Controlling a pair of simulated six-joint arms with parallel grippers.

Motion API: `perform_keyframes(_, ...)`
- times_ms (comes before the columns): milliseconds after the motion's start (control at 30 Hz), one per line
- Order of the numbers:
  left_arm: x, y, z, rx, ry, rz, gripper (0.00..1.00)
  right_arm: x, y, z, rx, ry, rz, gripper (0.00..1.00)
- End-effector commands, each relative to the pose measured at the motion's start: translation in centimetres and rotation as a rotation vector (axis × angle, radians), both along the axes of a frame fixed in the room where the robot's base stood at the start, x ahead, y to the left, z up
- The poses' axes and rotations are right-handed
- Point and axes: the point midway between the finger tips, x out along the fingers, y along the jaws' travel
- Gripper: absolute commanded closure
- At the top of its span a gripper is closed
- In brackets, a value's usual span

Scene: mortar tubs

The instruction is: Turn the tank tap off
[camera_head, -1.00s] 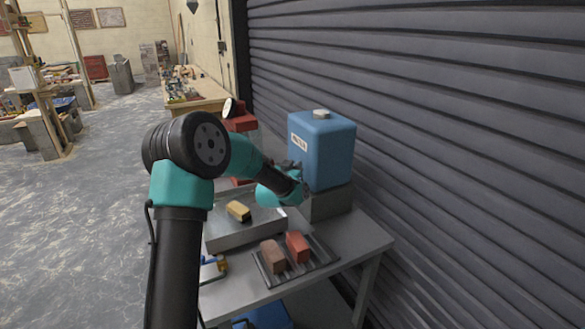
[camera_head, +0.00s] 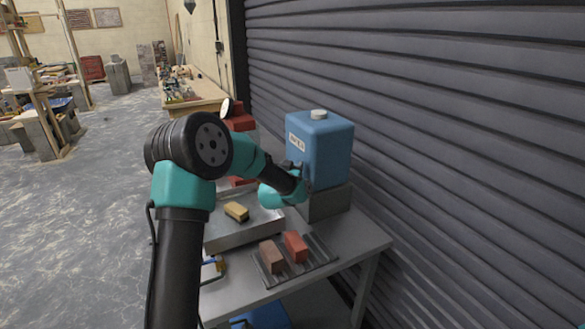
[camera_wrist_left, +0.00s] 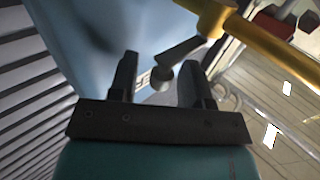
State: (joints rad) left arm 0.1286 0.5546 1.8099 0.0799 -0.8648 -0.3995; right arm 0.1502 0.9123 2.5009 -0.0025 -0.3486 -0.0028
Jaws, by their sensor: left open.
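The blue tank (camera_head: 326,150) with a pale cap and white label stands on a grey block (camera_head: 326,203) at the back of the table. Its tap is hidden behind my left arm in the head view. My right gripper is not in view.
A metal tray (camera_head: 240,234) holds a yellow sponge-like block (camera_head: 236,211). A dark ribbed rack (camera_head: 312,268) bears two bricks (camera_head: 283,252). A grey roller shutter (camera_head: 460,130) rises close behind the tank. The floor to the left is open.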

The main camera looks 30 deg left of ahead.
Motion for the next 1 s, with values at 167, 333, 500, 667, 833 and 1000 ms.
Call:
perform_keyframes(167,-0.4,-0.1,0.0,0.0,0.001,0.0,0.56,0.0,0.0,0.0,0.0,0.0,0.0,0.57)
perform_keyframes(333,-2.0,-0.4,0.0,0.0,0.001,-0.001,0.56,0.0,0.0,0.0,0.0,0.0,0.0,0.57)
perform_keyframes(500,-4.6,-1.0,0.0,0.0,0.001,-0.001,0.56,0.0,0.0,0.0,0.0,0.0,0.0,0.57)
perform_keyframes(667,-7.4,-1.6,0.0,0.0,0.001,-0.001,0.56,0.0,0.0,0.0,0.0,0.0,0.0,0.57)
perform_keyframes(833,-10.5,-2.2,0.0,0.0,0.001,-0.001,0.56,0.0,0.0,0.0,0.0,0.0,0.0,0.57)
perform_keyframes(1000,-13.7,-2.8,0.0,0.0,0.001,-0.001,0.56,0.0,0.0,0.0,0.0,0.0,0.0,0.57)
